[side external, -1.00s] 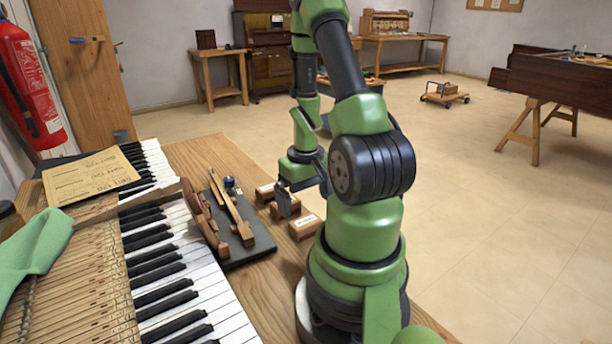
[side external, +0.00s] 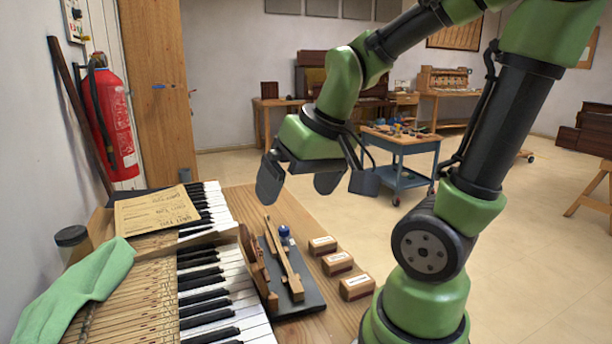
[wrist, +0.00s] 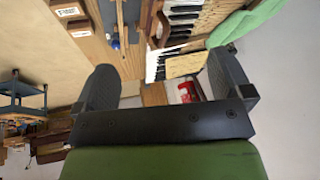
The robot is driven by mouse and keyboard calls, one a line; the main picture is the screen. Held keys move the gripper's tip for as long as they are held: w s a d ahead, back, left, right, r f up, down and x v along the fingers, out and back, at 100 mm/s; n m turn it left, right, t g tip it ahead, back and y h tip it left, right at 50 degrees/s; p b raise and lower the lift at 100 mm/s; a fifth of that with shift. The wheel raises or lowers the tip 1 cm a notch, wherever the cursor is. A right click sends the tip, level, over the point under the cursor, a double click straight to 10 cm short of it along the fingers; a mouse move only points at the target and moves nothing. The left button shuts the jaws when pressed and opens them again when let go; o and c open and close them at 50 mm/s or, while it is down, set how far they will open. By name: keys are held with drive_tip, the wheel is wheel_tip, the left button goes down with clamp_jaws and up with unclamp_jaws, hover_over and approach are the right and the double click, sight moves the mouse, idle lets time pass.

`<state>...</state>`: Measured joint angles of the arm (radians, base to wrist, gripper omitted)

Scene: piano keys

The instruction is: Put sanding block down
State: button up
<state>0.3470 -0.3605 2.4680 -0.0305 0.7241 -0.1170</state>
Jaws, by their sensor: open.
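Three small wooden blocks with white labels stand in a row on the bench: a far block (side external: 322,246), a middle block (side external: 337,263) and a near block (side external: 357,287). I cannot tell from the labels which is the sanding block. Two of the blocks also show at the upper left of the wrist view, one at the top edge (wrist: 68,11) and one below it (wrist: 80,30). My gripper (side external: 318,182) is open and empty, raised well above the bench and the blocks. In the wrist view its fingers (wrist: 163,80) are wide apart with nothing between them.
A dark mat (side external: 304,300) with wooden action parts and a blue-topped item lies left of the blocks. The piano keys (side external: 232,290), a green cloth (side external: 80,285) and a paper sheet (side external: 155,210) are further left. Bare bench (side external: 322,322) shows in front of the blocks.

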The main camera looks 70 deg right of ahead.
drive_tip(key=s+a+r+n+t+y, duration=0.2)
drive_tip(key=s+a+r, duration=0.1)
drive_tip(key=a, duration=0.4)
drive_tip(key=shift+s+a+r+y, duration=0.3)
drive_tip(key=shift+s+a+r, duration=0.05)
drive_tip(key=shift+r, duration=0.4)
idle(0.4)
drive_tip(key=c, duration=0.5)
